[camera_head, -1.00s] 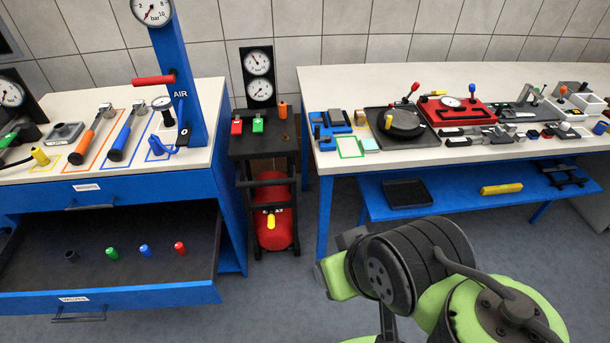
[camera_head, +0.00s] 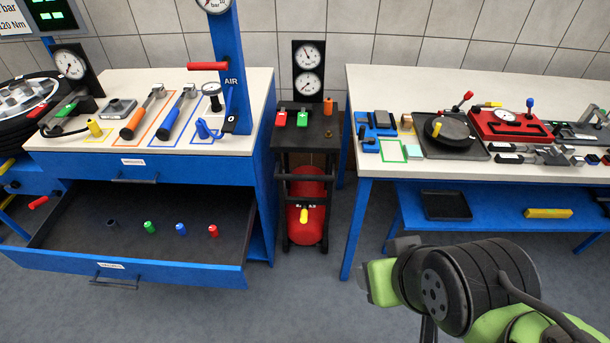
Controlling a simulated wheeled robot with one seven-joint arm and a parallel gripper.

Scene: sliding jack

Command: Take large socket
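The dark grey one looks the widest, but I cannot read any size label. The open drawer (camera_head: 72,240) has a dark floor and a blue front. Part of my green and black arm shows at the lower right, well away from the drawer. My gripper's fingers do not show.
Two orange and blue wrenches lie on the cabinet top (camera_head: 245,145). A cart (camera_head: 305,150) with gauges and a red tank stands between the cabinet and the right workbench (camera_head: 380,180). The workbench holds several tools and fixtures. The floor in front is clear.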

